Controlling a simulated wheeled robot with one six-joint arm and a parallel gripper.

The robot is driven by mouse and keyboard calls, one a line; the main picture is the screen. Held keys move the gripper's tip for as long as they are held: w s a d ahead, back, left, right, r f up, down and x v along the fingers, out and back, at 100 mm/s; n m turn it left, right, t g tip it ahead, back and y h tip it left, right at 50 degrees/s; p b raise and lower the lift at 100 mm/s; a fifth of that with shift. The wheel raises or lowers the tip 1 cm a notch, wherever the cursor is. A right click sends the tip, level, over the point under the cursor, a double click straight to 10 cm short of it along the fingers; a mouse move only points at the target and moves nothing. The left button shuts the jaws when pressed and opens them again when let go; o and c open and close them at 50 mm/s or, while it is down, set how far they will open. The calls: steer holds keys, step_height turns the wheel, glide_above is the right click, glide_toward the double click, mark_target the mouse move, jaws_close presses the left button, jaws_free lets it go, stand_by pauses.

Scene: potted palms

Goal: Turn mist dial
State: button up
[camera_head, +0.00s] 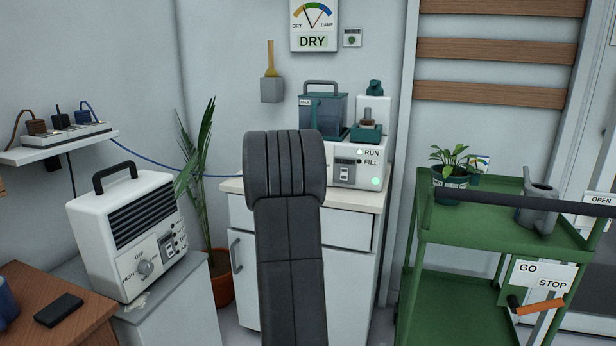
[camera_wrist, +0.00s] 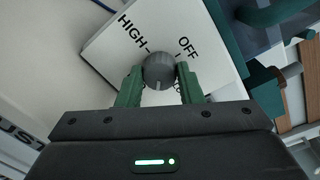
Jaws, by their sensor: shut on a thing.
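The mist dial (camera_wrist: 159,70) is a round dark grey knob on a white panel (camera_wrist: 105,52) marked HIGH and OFF in the wrist view. My gripper (camera_wrist: 159,78) is shut on it, with one green finger on each side. I cannot make out which mark the dial points to. In the head view, the white mist machine (camera_head: 345,176) with a teal tank (camera_head: 322,115) stands on a white cabinet. There my arm hides the dial and my gripper. A pale green light glows on the machine's front, below the RUN and FILL labels.
A wall gauge (camera_head: 313,20) reads DRY above the machine. A white heater (camera_head: 125,230) with its own dial stands at left. A tall palm (camera_head: 200,160) stands between heater and cabinet (camera_head: 345,255). A green cart (camera_head: 480,235) with a potted plant (camera_head: 451,178) is at right.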

steer(key=m+b, duration=0.2)
steer(key=m, duration=0.1)
steer(key=m+b, duration=0.1)
steer(key=shift+f+m, duration=0.25)
steer(key=shift+m, duration=0.05)
steer(key=shift+r+m+b, duration=0.1)
steer(key=shift+m+b, duration=0.4)
steer(key=shift+m, duration=1.7)
steer(key=o, duration=1)
steer(key=shift+s+r, duration=0.1)
steer(key=v, duration=1.3)
steer(key=shift+s+f+p, duration=0.25)
steer(key=shift+s+p, duration=0.15)
